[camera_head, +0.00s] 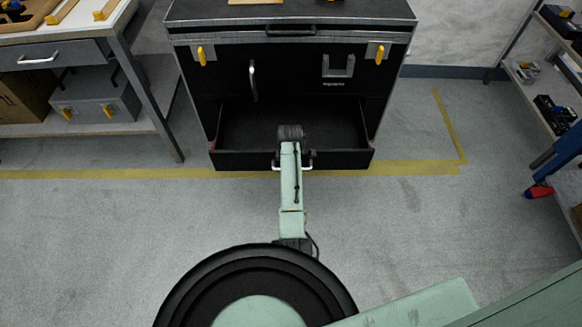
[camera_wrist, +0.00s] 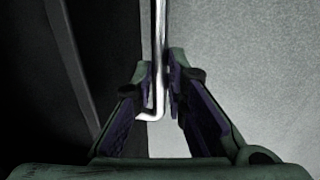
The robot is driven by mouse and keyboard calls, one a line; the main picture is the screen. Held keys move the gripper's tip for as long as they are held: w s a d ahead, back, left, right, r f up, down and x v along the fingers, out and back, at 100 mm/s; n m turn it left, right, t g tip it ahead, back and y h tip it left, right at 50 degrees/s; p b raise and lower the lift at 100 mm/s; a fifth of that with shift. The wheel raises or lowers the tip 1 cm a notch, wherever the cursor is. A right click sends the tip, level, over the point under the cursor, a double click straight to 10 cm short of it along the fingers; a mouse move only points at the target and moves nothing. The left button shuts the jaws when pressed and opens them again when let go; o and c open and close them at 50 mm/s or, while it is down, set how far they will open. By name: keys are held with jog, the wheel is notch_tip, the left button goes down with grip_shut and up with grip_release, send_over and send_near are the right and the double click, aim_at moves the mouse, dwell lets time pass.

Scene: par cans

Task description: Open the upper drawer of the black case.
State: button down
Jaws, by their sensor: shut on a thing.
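The black case (camera_head: 220,75) stands at the back centre. One of its drawers (camera_head: 240,160) is pulled well out below a panel, and its empty dark inside shows. Whether another drawer lies beneath it is hidden. Its silver handle (camera_head: 308,167) is mostly covered by my arm in the head view. In the wrist view the handle's bar (camera_wrist: 159,50) runs between the fingers of my gripper (camera_wrist: 165,90), which is shut on it.
The case's front panel bears a silver upright handle (camera_head: 253,80) and yellow latches (camera_head: 380,53). A workbench (camera_head: 150,95) stands left and shelves (camera_head: 545,100) stand right, with a red-and-blue object (camera_head: 539,192) there.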

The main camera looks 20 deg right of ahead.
jog(key=shift+s, duration=0.3)
jog(key=c, duration=1.6)
grip_release()
notch_tip(320, 180, up, 12)
jog(key=s, duration=0.2)
jog(key=shift+s+a, duration=0.15)
jog(key=shift+a, duration=0.25)
jog(key=shift+f, duration=0.1)
